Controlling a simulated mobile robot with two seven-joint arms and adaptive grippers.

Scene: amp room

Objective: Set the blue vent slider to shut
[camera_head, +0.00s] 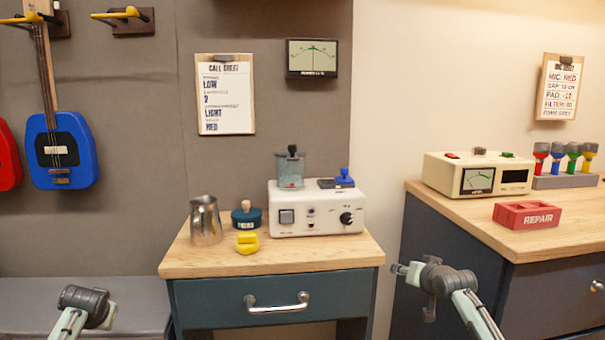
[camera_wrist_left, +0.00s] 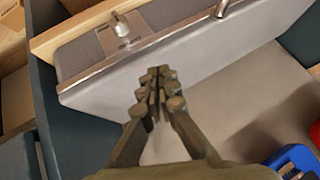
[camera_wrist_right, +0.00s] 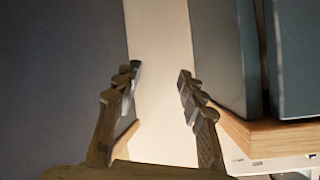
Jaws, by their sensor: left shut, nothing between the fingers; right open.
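The blue vent slider (camera_head: 344,178) appears as a blue knob on a dark plate (camera_head: 327,184). It sits on top of the white amp unit (camera_head: 291,222), at its right side, on the wooden-topped cabinet. The knob's setting cannot be read from here. My left gripper (camera_wrist_left: 157,85) is shut and empty; in the head view it shows low at the left (camera_head: 85,300), well away from the unit. My right gripper (camera_wrist_right: 160,82) is open and empty; in the head view it is right of the cabinet (camera_head: 410,274), apart from the slider. Neither wrist view shows the slider.
A second cabinet (camera_head: 441,215) at right holds a meter box (camera_head: 478,174) and a red tray (camera_head: 526,215).

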